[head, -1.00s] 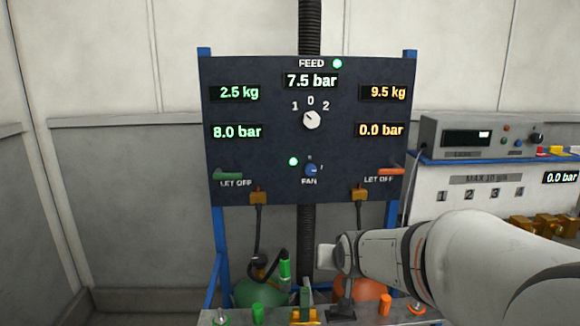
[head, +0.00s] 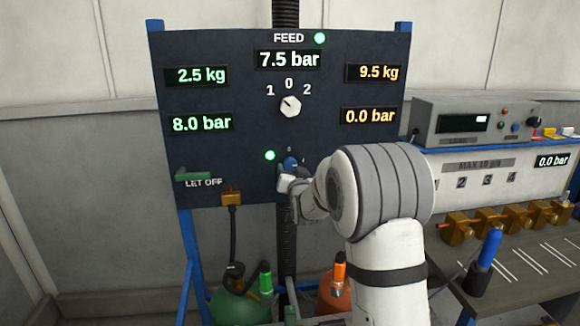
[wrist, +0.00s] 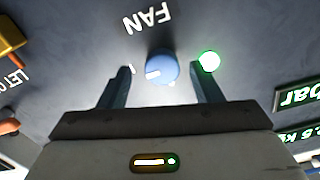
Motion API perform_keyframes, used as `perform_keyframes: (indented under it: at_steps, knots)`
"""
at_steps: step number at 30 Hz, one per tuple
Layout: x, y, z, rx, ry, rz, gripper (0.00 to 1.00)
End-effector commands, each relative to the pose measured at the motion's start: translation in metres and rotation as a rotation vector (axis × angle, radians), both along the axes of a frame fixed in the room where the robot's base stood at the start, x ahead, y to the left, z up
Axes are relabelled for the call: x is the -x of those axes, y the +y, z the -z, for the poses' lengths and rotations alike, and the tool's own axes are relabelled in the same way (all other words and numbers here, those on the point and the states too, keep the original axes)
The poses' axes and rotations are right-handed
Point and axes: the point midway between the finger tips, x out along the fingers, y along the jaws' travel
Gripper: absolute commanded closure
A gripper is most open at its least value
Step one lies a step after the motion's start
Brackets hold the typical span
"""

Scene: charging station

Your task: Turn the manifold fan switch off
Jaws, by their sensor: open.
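The blue fan knob (wrist: 162,67) on the dark panel (head: 220,150) sits between my gripper's two open fingers in the wrist view, with space on both sides. Its white pointer mark aims toward the "I" mark (wrist: 131,69). The upside-down FAN label (wrist: 149,21) is beside it. The green fan lamp (wrist: 208,61) is lit, and shows lit in the head view too (head: 270,155). In the head view my gripper (head: 290,178) is at the knob (head: 290,163), partly covering it; the FAN label there is hidden. I cannot tell whether the fingers touch the panel.
Above is the white feed selector (head: 290,105), under a 7.5 bar display (head: 288,59). A green let-off handle (head: 195,176) is at lower left; an orange one (wrist: 9,127) shows in the wrist view. A bench (head: 530,270) with brass valves stands at right.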

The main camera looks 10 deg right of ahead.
Motion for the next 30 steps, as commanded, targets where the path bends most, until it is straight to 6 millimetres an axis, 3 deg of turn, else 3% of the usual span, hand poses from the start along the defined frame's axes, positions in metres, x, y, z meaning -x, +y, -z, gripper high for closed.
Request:
perform_keyframes:
  at_steps: [6,15,30]
  knots:
    - [-0.021,0.002,0.0,0.0,0.002,-0.004,0.41]
    - [-0.023,0.003,0.0,0.001,0.001,-0.004,0.41]
    - [-0.023,0.004,0.0,0.001,0.002,-0.006,0.81]
